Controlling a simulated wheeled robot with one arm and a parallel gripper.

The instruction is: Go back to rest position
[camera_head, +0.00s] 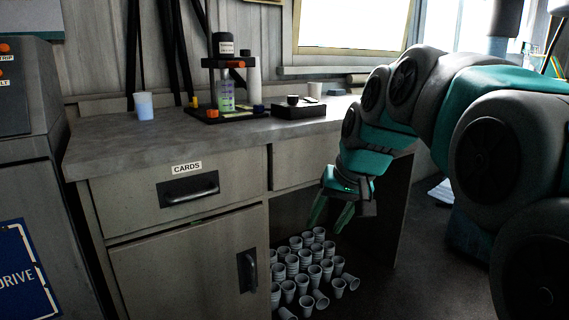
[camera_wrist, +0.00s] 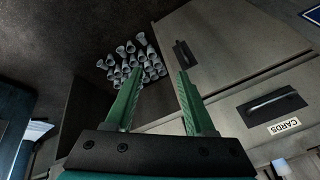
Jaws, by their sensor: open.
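My gripper (camera_head: 331,214) hangs in front of the desk with its green fingers pointing down, near the open space under the desktop. In the wrist view my gripper (camera_wrist: 158,88) shows two green fingers spread apart with nothing between them. Several grey cups (camera_head: 305,262) stand and lie on the floor under the desk, beyond and below the fingertips. They also show past the fingers in the wrist view (camera_wrist: 133,62). My fingers appear apart from the cups.
The desk (camera_head: 120,147) has a drawer labelled CARDS (camera_head: 188,189) and a cupboard door (camera_head: 190,265), both shut. On top are a pale cup (camera_head: 144,106), a disperser stand (camera_head: 226,85) with a bottle, and a black box (camera_head: 299,108). A grey cabinet (camera_head: 30,170) stands left.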

